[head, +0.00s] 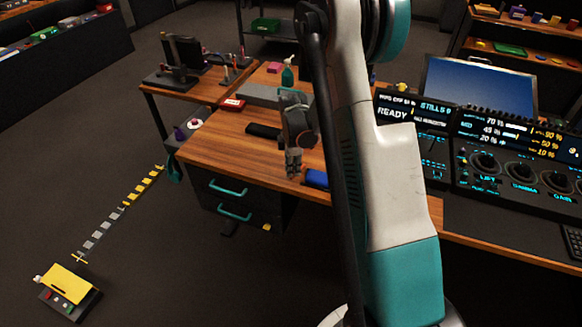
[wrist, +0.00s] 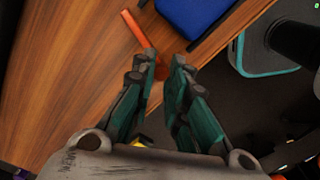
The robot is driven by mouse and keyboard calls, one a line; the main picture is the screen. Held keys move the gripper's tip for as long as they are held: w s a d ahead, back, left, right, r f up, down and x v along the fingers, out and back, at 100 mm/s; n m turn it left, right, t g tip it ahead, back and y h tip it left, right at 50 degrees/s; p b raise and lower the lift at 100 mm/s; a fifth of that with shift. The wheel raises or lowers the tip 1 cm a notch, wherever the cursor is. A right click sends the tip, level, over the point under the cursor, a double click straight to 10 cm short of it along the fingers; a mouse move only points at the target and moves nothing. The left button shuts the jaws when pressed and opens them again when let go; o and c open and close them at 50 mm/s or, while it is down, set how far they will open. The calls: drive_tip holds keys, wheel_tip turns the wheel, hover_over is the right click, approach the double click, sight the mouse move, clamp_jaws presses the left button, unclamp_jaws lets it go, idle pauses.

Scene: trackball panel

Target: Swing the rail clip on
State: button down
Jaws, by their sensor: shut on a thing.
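My gripper (head: 293,168) points down at the front edge of the wooden desk (head: 235,153), to the left of a blue block (head: 316,178). In the wrist view my gripper (wrist: 162,70) has its teal-and-grey fingers close together around the lower end of an orange bar (wrist: 137,28). The bar slants up and left from the fingertips, over the wood near the desk edge. It may be the rail clip; I cannot tell for sure. The bar's lower end is partly hidden by the fingers. The blue block (wrist: 194,14) lies just beyond the fingertips.
My arm hides part of the desk in the head view. A black bar (head: 264,131) and a grey slab (head: 262,94) lie behind my gripper. Control panels (head: 515,170) stand at right. Drawers (head: 232,200) sit under the desk. A yellow-topped box (head: 68,284) stands on open floor.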

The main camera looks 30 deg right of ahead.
drive_tip(key=shift+s, duration=0.1)
idle(0.4)
drive_tip(key=c, duration=1.5)
unclamp_jaws()
drive_tip(key=shift+c, duration=0.2)
drive_tip(key=shift+r, duration=0.1)
wheel_tip(320, 180, up, 12)
